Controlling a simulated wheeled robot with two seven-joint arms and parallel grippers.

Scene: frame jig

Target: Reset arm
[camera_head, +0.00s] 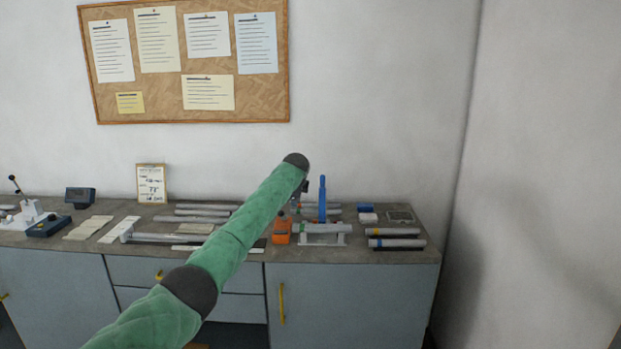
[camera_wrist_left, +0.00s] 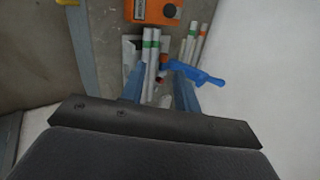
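My left arm in its green sleeve crosses the head view and ends above the bench; its gripper is mostly hidden behind the forearm there. In the left wrist view, my left gripper (camera_wrist_left: 160,74) has its two blue-grey fingers apart. Grey tubes with a green band (camera_wrist_left: 151,52) show between and beyond the fingers; I see no grip on them. The white jig (camera_head: 322,240) with a grey tube on it stands on the bench, with an upright blue handle (camera_head: 322,198) beside it. The blue handle also shows in the left wrist view (camera_wrist_left: 195,73). My right gripper is out of view.
An orange box (camera_head: 281,231) stands left of the jig. Banded tubes (camera_head: 396,243) lie at the bench's right end and more grey tubes lie behind. A clipboard (camera_head: 151,184) leans at the wall. The bench (camera_head: 212,256) is crowded; the air above its right end is clear.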

